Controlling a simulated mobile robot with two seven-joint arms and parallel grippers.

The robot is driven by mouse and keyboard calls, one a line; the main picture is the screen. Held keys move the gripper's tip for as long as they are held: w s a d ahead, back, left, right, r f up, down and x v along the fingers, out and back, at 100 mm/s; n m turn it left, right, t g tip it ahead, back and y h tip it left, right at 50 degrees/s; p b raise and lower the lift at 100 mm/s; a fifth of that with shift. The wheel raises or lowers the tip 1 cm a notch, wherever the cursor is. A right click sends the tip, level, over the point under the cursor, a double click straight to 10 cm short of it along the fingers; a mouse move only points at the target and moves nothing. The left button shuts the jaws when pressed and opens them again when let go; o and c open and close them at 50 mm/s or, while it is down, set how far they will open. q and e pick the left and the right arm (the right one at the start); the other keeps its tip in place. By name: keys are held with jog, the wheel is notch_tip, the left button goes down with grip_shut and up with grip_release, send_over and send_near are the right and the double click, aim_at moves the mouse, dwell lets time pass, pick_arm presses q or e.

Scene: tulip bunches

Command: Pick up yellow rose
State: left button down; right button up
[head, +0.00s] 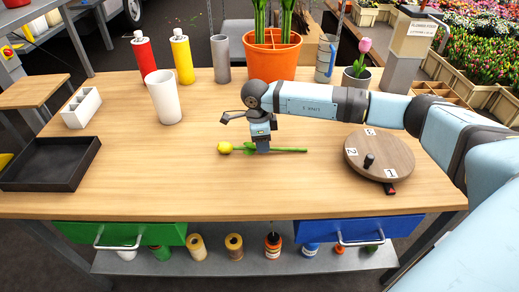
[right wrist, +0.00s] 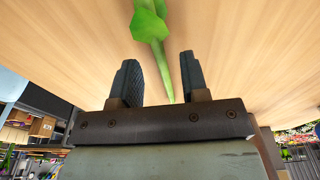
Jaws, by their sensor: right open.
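The yellow flower (head: 225,148) lies on the wooden table, its bud to the left and its green stem (head: 290,150) to the right. My right gripper (head: 262,150) points down over the middle of the stem and hides part of it. In the right wrist view, my right gripper (right wrist: 157,72) has its two fingers apart, with the flower's green stem and leaf (right wrist: 150,27) showing in line with the gap. Whether the fingers touch the table or stem cannot be told. My left gripper is not in view.
A white cup (head: 164,98) and an orange pot (head: 271,58) stand behind. A round wooden turntable (head: 382,150) is at the right, a black tray (head: 48,163) and a white box (head: 81,107) at the left. The table's front middle is clear.

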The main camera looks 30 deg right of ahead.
notch_tip(320, 180, down, 2)
jog(key=shift+d+f, duration=0.1)
jog(key=shift+d, duration=0.05)
grip_shut()
jog(key=shift+r, duration=0.2)
notch_tip(320, 180, up, 20)
jog(key=p, duration=0.2)
jog(key=shift+f, duration=0.15)
dwell(0.4)
